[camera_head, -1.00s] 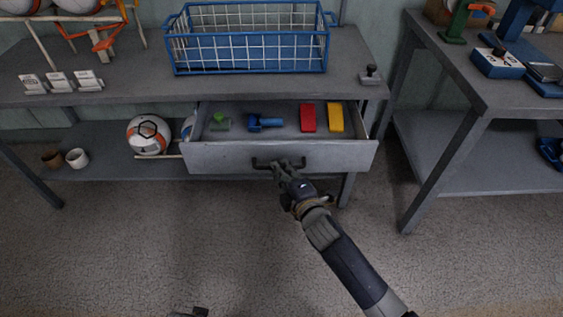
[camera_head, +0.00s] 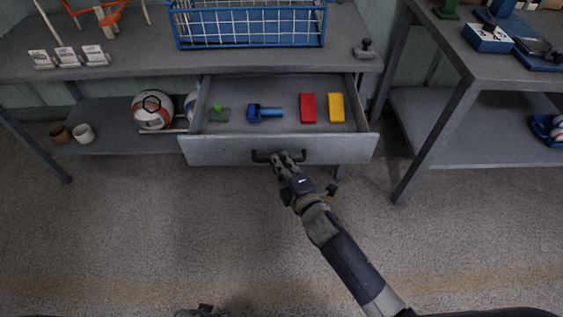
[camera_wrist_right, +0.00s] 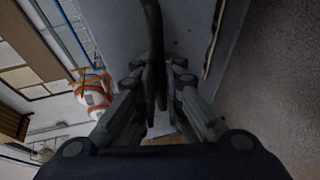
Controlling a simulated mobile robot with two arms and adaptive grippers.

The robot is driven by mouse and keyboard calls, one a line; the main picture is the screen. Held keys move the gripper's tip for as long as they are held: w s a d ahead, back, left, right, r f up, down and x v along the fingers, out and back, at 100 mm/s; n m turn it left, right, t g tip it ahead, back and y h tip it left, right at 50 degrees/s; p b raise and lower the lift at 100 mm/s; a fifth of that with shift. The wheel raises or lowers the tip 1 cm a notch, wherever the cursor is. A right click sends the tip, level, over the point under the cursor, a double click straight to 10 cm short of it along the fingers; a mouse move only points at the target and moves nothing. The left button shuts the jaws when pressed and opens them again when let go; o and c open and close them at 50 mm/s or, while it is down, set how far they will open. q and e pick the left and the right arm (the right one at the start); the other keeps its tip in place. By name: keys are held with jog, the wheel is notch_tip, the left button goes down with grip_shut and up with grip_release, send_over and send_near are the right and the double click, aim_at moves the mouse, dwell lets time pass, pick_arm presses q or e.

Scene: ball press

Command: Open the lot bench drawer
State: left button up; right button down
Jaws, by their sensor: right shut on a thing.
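The lot bench drawer (camera_head: 225,151) is pulled out from under the grey bench (camera_head: 220,62), its inside in plain view. Its dark bar handle (camera_head: 262,156) is on the drawer front. My right gripper (camera_head: 281,160) is shut on the handle; in the right wrist view the dark handle (camera_wrist_right: 152,40) runs between the fingers. Inside the drawer lie a green piece (camera_head: 219,113), a blue tool (camera_head: 264,112), a red block (camera_head: 307,108) and a yellow block (camera_head: 336,108). A small part of my left gripper (camera_head: 200,311) shows at the bottom edge; its fingers cannot be made out.
A blue wire basket (camera_head: 250,42) and several white cards (camera_head: 68,56) stand on the bench top. Balls (camera_head: 152,109) and two cups (camera_head: 83,133) are on the lower shelf. Another bench (camera_head: 470,70) stands at the right. The floor in front is clear.

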jog(key=c, duration=1.7)
grip_release()
jog(key=v, duration=1.2)
